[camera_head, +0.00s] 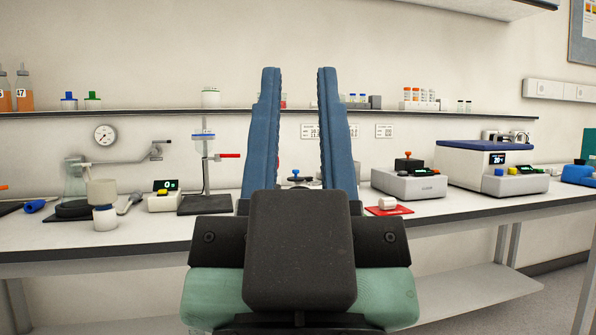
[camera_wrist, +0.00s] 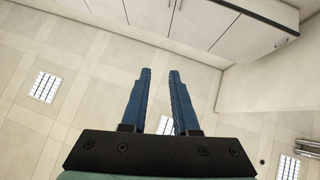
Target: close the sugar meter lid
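My gripper (camera_head: 299,72) is raised in front of the bench, its blue fingers parallel, apart and empty. It also shows in the wrist view (camera_wrist: 160,73), pointing at the ceiling. No instrument carries a readable sugar meter label. A low grey instrument (camera_head: 408,188) with a black block and an orange-red knob (camera_head: 407,155) on top stands right of my gripper. Whether it is the sugar meter, and how its lid stands, I cannot tell. A larger white instrument (camera_head: 468,168) with a flat blue top (camera_head: 484,145) and a small display stands further right.
The bench (camera_head: 150,240) runs across the view, with a shelf (camera_head: 130,114) of bottles and vials above. A white cup (camera_head: 104,217), small scale (camera_head: 163,201) and stand (camera_head: 204,205) are at left. A red mat (camera_head: 389,211) holds a white cylinder. My fingers hide the bench's middle.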

